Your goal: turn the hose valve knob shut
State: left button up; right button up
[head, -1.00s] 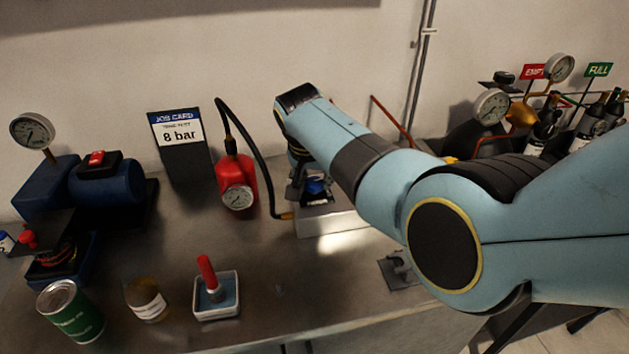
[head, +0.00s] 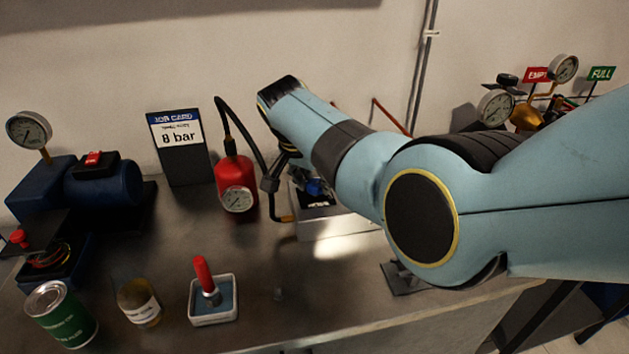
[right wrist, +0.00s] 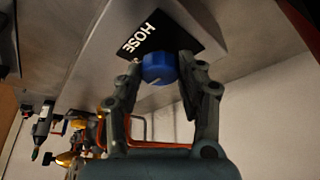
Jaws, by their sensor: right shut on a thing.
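The hose valve knob is a blue round knob (right wrist: 158,68) with a pale line on its face. It sits beside a black plate marked HOSE (right wrist: 146,40). In the head view the knob (head: 317,187) is partly hidden by my right arm, on a pale box (head: 335,222). My right gripper (right wrist: 162,66) is shut on the knob, with one finger on each side of it. In the head view the right gripper (head: 282,176) is mostly hidden, with one finger showing left of the knob, close to the black hose. My left gripper is not in view.
A red cylinder with a gauge (head: 236,187) stands left of the box, joined to the black hose (head: 247,132). A job card (head: 178,140) reads 8 bar. A blue pump (head: 105,183), a green can (head: 60,318), a jar (head: 139,302) and a tray (head: 213,320) are on the left.

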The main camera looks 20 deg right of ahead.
aim_at(314, 184)
jog(key=o, duration=1.1)
jog(key=shift+o, duration=0.2)
jog(key=shift+r, duration=0.3)
notch_tip(314, 184, up, 9)
jog(key=shift+r, duration=0.2)
